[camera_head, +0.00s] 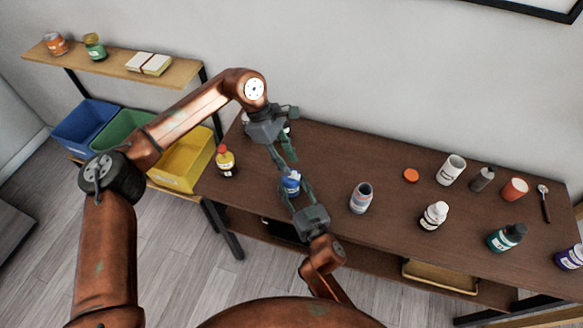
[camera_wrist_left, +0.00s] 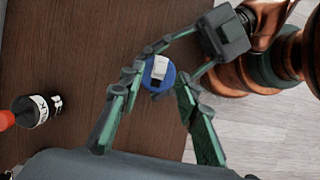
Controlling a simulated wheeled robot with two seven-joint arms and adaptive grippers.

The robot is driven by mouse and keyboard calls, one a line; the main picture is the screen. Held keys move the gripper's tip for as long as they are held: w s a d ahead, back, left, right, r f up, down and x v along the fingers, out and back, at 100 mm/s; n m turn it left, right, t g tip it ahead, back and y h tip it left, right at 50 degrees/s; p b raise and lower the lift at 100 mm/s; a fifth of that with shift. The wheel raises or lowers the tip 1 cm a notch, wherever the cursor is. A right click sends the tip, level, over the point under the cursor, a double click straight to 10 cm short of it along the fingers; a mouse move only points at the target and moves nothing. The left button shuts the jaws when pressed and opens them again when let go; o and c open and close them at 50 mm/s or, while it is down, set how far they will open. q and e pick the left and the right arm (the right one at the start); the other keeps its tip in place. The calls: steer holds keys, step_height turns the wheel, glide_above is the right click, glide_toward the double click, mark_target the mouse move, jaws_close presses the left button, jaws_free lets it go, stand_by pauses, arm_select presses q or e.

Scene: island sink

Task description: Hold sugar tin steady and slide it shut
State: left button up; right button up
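No label reading sugar shows. The thing between my grippers is a small round blue container (camera_head: 291,182) with a white piece on top; it also shows in the left wrist view (camera_wrist_left: 161,73). I cannot tell whether it is the sugar tin or whether its top is shut. My right gripper (camera_head: 292,187) has its fingers closed in on both sides of the blue container at the table's front edge. My left gripper (camera_wrist_left: 157,80) is open above it, its fingers apart on either side, and the container shows between them. In the head view its fingers partly hide each other.
Several other bottles stand farther right. A yellow bin (camera_head: 183,158) is below left.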

mark_target(294, 172)
arm_select(q)
steer(key=shift+x, duration=1.75)
steer(key=shift+c, duration=0.5)
jaws_close()
